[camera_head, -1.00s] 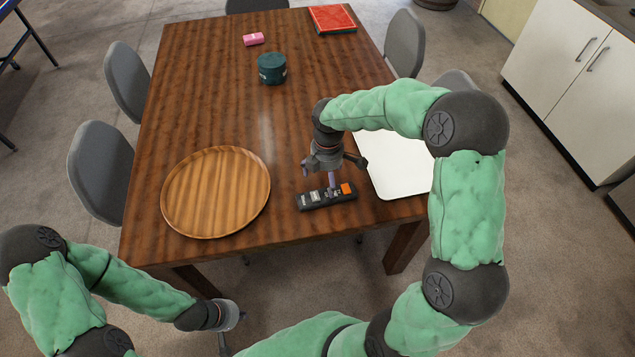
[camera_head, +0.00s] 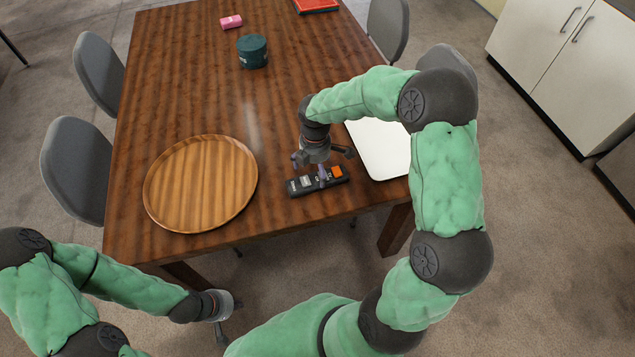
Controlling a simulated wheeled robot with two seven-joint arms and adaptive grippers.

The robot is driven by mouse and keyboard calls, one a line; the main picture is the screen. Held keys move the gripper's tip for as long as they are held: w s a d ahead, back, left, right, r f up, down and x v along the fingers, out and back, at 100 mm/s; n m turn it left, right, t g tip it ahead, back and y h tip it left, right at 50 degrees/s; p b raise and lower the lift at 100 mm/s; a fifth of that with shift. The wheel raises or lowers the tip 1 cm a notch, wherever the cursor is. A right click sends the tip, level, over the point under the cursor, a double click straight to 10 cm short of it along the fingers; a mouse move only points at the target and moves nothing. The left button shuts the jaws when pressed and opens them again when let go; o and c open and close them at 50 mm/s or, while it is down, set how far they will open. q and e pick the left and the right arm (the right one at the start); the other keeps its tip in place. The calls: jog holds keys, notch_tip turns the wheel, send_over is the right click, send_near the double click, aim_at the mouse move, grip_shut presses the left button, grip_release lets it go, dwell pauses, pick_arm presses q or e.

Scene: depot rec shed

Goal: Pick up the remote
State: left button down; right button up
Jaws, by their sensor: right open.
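The remote (camera_head: 303,184) is black with grey and orange buttons and lies flat near the front edge of the wooden table (camera_head: 270,110). My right gripper (camera_head: 324,171) points down over it with its fingers spread. One finger overlaps the remote's middle in the picture; I cannot tell whether it touches. Nothing is seen held in it. My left gripper (camera_head: 221,318) hangs low at the bottom, off the table in front of its near edge; its fingers are only partly visible.
A round wooden tray (camera_head: 200,185) lies left of the remote. A white board (camera_head: 381,150) lies to its right, partly behind my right arm. A dark green canister (camera_head: 252,51), a pink item (camera_head: 231,22) and a red book (camera_head: 316,5) are further back. Grey chairs flank the table.

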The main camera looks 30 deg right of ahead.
aim_at(316, 175)
notch_tip(316, 175, down, 3)
jog(key=shift+b, duration=0.5)
jog(key=shift+s, duration=0.1)
jog(key=c, duration=1.2)
jog(key=shift+o, duration=0.2)
jog(key=shift+r, duration=0.15)
